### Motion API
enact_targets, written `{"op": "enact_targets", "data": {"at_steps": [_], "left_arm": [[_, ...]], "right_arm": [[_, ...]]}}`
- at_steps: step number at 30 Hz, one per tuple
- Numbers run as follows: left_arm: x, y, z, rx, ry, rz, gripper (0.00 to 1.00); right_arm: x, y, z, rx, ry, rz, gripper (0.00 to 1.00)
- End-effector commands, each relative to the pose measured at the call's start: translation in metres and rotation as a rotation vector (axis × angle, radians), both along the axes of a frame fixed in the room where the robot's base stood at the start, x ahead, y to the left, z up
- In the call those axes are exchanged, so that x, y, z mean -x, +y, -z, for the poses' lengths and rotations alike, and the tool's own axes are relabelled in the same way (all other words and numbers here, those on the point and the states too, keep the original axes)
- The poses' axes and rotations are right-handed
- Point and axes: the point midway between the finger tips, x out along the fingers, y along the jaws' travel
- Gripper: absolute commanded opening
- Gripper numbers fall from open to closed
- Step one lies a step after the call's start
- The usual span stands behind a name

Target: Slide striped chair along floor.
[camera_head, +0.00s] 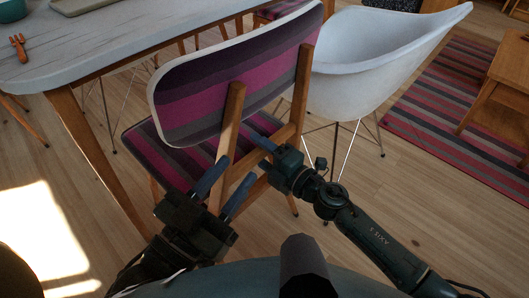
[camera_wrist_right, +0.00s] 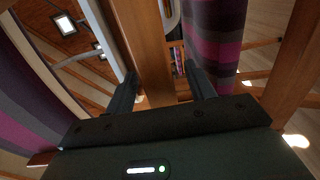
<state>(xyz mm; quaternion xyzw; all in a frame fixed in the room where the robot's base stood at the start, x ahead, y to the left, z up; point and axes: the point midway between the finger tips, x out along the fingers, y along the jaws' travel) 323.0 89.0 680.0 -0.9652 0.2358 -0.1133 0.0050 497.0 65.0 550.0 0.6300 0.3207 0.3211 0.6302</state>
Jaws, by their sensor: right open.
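The striped chair (camera_head: 228,77) stands with its purple, pink and grey back toward me, and its striped seat (camera_head: 165,158) shows below. My left gripper (camera_head: 224,184) has its fingers apart, one on each side of the lower part of the chair's left rear wooden post (camera_head: 230,120). My right gripper (camera_head: 266,152) is at the wooden frame near the right rear post (camera_head: 301,85). In the right wrist view, its two fingers (camera_wrist_right: 161,88) are apart, with a wooden bar (camera_wrist_right: 146,45) of the frame between them. Contact with the wood cannot be told.
A whitewashed table (camera_head: 110,45) stands at the left, over the chair's seat side. A white shell chair (camera_head: 365,65) stands close on the right. A striped rug (camera_head: 440,100) and a wooden table (camera_head: 505,80) lie further right. Bare floor (camera_head: 110,190) shows at the lower left.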

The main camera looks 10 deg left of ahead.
Motion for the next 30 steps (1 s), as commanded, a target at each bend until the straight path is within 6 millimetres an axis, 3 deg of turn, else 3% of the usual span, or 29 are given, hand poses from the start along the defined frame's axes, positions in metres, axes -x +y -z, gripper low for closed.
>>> {"op": "enact_targets", "data": {"at_steps": [8, 27, 30], "left_arm": [[-0.0001, 0.0001, -0.0002, 0.000, -0.001, 0.000, 0.36], [-0.0007, -0.0001, -0.0024, 0.002, -0.008, 0.000, 0.36], [-0.0008, -0.0001, -0.0026, 0.002, -0.008, 0.001, 0.36]], "right_arm": [[-0.0007, 0.0011, 0.0002, 0.001, 0.001, 0.000, 0.55], [-0.0004, 0.0007, 0.0010, 0.002, 0.001, 0.000, 0.02], [-0.0003, 0.0006, 0.0013, 0.001, 0.002, 0.000, 0.00]]}}
